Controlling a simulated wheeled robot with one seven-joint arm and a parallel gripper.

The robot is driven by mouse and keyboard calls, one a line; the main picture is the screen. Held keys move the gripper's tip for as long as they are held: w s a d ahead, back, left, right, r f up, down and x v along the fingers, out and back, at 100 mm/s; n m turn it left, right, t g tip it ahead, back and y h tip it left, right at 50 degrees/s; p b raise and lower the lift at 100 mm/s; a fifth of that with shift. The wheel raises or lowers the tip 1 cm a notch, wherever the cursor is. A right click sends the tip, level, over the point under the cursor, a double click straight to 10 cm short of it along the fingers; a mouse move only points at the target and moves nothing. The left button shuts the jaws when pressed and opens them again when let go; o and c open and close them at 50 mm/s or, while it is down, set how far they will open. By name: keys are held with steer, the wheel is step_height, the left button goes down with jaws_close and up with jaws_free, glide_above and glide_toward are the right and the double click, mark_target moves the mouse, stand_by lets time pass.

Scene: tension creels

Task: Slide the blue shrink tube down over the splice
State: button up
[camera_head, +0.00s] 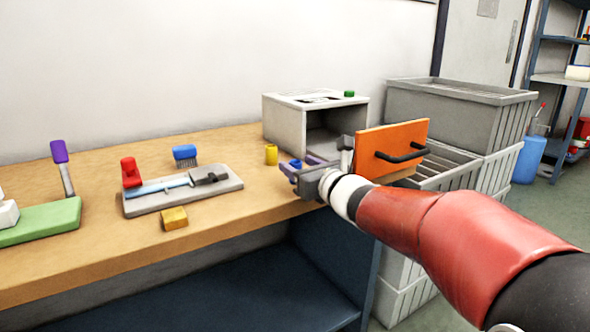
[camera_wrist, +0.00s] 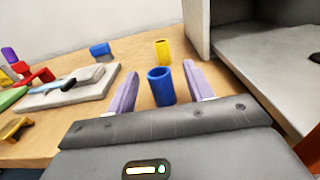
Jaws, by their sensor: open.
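The blue shrink tube (camera_wrist: 161,87) is a short hollow cylinder standing upright on the wooden bench, its open top showing in the wrist view. My gripper (camera_wrist: 160,75) is open, with its two purple fingers on either side of the tube and a visible gap at each side. In the head view, my gripper (camera_head: 301,166) is at the bench's right end and partly hides the tube (camera_head: 296,163). A grey board (camera_head: 222,190) carries a light-blue rod-like piece (camera_head: 165,187) joined to a dark piece (camera_head: 209,177). I cannot tell whether a splice is there.
A yellow cylinder (camera_head: 271,154) stands behind the tube. An open grey box (camera_head: 285,125) with an orange door (camera_head: 404,138) stands close to my gripper. A blue brush (camera_head: 185,152), red block (camera_head: 131,170) and yellow block (camera_head: 174,217) surround the board.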

mark_target(298, 164)
steer(key=x, duration=0.4)
steer(key=shift+s+p, duration=0.1)
steer(key=shift+p, duration=0.3)
steer(key=c, duration=1.1)
steer(key=shift+o, duration=0.2)
steer(key=shift+r, duration=0.1)
